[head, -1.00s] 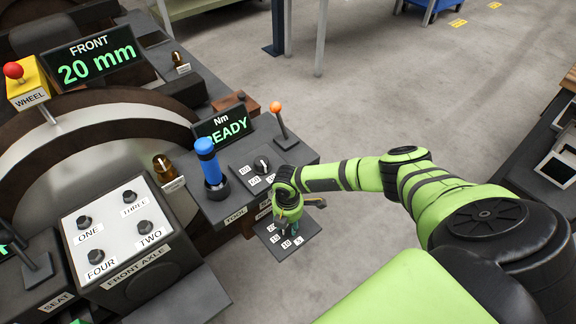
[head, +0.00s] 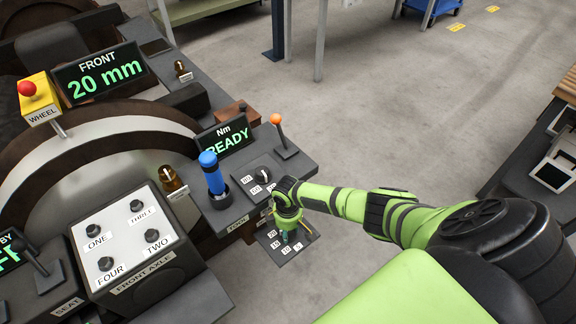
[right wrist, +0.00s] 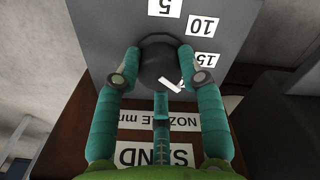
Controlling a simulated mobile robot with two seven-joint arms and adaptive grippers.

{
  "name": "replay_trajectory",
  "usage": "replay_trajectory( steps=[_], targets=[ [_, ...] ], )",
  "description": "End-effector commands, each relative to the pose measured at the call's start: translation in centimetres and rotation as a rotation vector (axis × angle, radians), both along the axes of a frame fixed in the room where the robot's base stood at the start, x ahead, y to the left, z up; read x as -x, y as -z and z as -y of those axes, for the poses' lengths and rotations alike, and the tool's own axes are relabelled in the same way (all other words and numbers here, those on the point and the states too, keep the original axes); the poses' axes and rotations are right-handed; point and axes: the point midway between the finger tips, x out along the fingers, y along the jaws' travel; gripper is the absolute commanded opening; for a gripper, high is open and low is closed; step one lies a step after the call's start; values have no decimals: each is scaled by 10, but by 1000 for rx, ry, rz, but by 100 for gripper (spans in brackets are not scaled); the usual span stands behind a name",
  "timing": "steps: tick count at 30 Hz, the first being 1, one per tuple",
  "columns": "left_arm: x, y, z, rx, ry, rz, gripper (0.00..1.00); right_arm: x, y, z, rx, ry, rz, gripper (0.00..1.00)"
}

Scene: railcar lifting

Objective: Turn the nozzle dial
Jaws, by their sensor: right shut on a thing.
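The nozzle dial (right wrist: 158,64) is a dark round knob with a white pointer mark, on a grey plate (right wrist: 100,25) with number labels. In the head view the right gripper (head: 288,236) is over the small numbered plate (head: 270,243), and hides the knob. My left gripper is not in view.
Next to the plate stands a tool panel (head: 300,168) with another dial (head: 262,175), an orange-topped lever (head: 278,130), a blue tool (head: 212,172) and a READY display (head: 225,142). A front axle panel (head: 130,235) is at left. Open floor lies to the right.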

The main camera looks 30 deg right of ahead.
Motion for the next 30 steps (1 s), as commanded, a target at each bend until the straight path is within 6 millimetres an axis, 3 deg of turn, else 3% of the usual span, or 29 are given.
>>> replay_trajectory(
  steps=[1,13,30],
  targets=[
    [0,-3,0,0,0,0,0,1,0,-8,-16,34,0,7],
    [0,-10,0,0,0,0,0,-2,0,-7,-16,228,5,7],
    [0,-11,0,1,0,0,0,-4,0,-8,-16,260,10,7]
  ],
)
